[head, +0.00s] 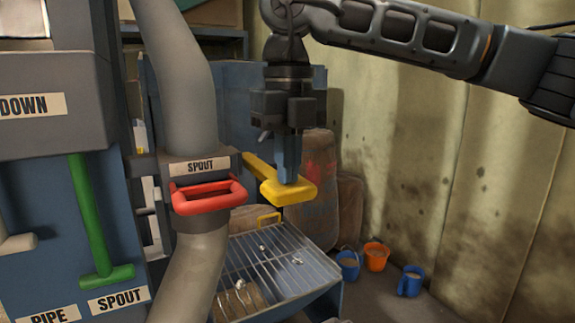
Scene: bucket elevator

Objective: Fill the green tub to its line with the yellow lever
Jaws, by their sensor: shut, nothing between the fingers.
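The yellow lever (299,194) sticks out toward the front right from behind the grey spout pipe. My gripper (287,182) points straight down with its blue-grey fingers closed together. The fingertips are at the lever's wide end, overlapping it in the picture; whether they touch it or stand just in front I cannot tell. Nothing is held between the fingers. I do not see a green tub or a fill line in this view.
A red handle (208,196) sits on the pipe's SPOUT collar (197,167). A green lever (92,215) hangs at the left. A barred grate (262,262) lies below the yellow lever.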

